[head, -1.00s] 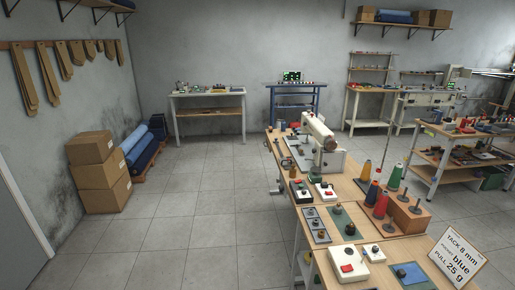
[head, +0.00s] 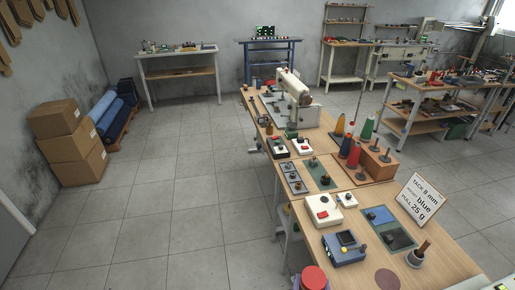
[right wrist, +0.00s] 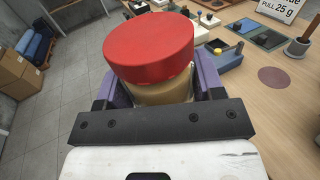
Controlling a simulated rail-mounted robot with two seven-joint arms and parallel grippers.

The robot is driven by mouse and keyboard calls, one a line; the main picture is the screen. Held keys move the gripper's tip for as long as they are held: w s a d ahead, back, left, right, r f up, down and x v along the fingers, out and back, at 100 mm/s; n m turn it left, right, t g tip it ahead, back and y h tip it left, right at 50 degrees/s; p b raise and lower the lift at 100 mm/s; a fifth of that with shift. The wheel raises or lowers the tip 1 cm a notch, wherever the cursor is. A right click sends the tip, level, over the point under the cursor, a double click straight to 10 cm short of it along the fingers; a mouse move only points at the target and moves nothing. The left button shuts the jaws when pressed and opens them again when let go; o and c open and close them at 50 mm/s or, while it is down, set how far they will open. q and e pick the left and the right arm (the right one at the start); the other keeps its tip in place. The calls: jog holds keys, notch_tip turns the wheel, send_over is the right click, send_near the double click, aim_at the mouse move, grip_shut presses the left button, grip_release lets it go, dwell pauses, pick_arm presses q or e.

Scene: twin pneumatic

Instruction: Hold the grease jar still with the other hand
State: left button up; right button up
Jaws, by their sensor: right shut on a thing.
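The grease jar (right wrist: 160,92) has a tan body and a wide red lid (right wrist: 148,48). In the right wrist view it stands between the purple fingers of my right gripper (right wrist: 158,86), which is shut on its body below the lid. In the head view the jar's red lid (head: 313,278) shows at the bottom edge, beside the near end of the bench. Most of the jar's body and the gripper are cut off or hidden there. I cannot tell whether the jar's base touches anything. My left gripper is in neither view.
The wooden bench (head: 385,262) carries a blue device (head: 345,250), a white box with a red button (head: 323,210), a sign (head: 422,199) and a pot with a wooden handle (head: 417,256). A dark round mat (head: 387,279) lies bare. Floor left of the bench is clear.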

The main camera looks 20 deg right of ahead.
jog(key=w+a+r+n+t+y, duration=0.1)
jog(key=w+a+r, duration=0.15)
jog(key=r, duration=0.25)
jog(key=w+a+r+y, duration=0.1)
jog(key=w+a+r, duration=0.15)
jog(key=r, duration=0.25)
notch_tip(320, 180, up, 24)
jog(key=p, duration=3)
jog(key=shift+d+f+p, duration=0.2)
jog(key=shift+d+p, duration=0.05)
jog(key=shift+p, duration=0.1)
